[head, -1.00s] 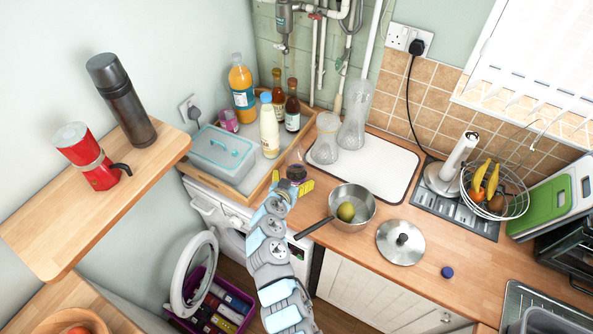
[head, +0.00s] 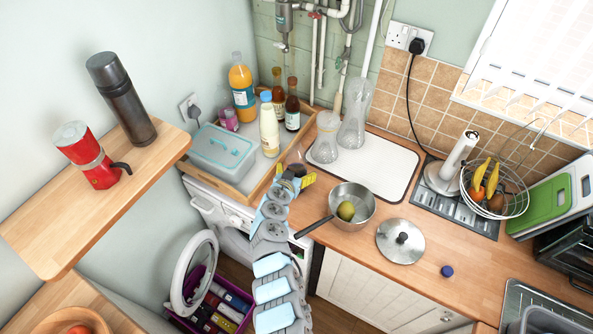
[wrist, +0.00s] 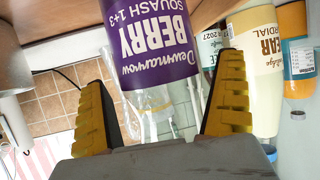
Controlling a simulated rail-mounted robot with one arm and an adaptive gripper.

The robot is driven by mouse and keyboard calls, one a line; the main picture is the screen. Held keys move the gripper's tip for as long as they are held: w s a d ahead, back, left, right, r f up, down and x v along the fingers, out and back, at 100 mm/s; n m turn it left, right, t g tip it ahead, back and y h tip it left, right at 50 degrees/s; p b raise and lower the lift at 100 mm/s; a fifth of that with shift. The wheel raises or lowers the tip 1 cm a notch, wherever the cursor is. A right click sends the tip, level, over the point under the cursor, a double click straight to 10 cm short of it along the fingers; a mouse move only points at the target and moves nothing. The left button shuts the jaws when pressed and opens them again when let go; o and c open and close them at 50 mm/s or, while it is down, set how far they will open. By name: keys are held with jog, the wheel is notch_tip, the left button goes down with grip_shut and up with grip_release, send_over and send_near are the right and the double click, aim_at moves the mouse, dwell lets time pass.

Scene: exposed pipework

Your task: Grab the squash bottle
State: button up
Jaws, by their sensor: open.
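The squash bottle (wrist: 150,40) is clear with a purple label reading berry squash. It appears upside down in the wrist view, between the two yellow fingers of my gripper (wrist: 164,75). The fingers are open, one on each side, with a visible gap on the left; contact on the right is unclear.
A cream cordial bottle (head: 269,130) stands close on the left, with an orange bottle (head: 241,88) behind it in the tray (head: 247,190). A pan (head: 350,203) with a pear-like fruit is close on the right. Clear bottles (head: 354,115) stand on the white mat.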

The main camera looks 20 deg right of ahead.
jog(key=shift+w+d+f, duration=0.1)
jog(key=shift+w+f, duration=0.1)
jog(key=c, duration=1.2)
jog(key=shift+r, duration=0.2)
